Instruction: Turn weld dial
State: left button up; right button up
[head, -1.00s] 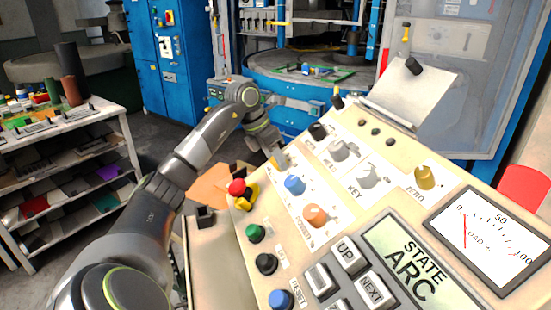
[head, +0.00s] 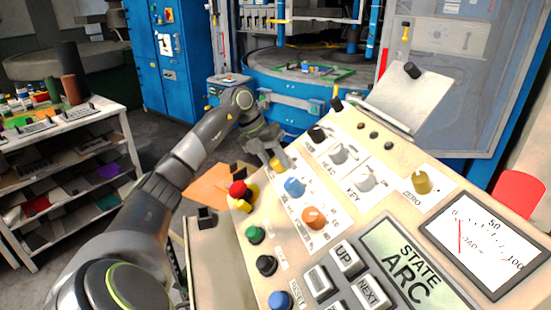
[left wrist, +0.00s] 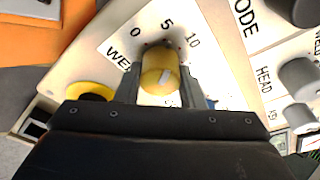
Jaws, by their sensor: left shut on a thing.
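The weld dial (left wrist: 158,72) is a yellow knob with a pale mark on it. In the left wrist view it stands by a printed scale of 0, 5 and 10, with a partly hidden label starting "WE". My left gripper (left wrist: 157,88) is shut on the dial, one finger on each side. In the head view my left gripper (head: 275,163) reaches the far left part of the control panel (head: 225,262), and its fingers hide most of the dial. My right gripper is not in view.
Near the gripper are a blue knob (head: 295,187), an orange knob (head: 314,217) and a red button (head: 238,189) on yellow. Grey knobs (head: 344,153) stand to its right. A gauge (head: 485,245) is at the right. A shelf (head: 65,135) stands at the left.

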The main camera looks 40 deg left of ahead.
pick_arm(q)
jog(key=shift+r+n, duration=0.1)
jog(key=shift+n, duration=0.9)
jog(key=shift+h, duration=0.3)
jog(key=o, duration=1)
jog(key=shift+s+a+r, duration=0.1)
jog(key=shift+a+r, duration=0.1)
jog(key=b+v, duration=0.1)
jog(key=v, duration=1.5)
jog(key=shift+s+r+b, duration=0.3)
jog(key=shift+s+b, duration=0.05)
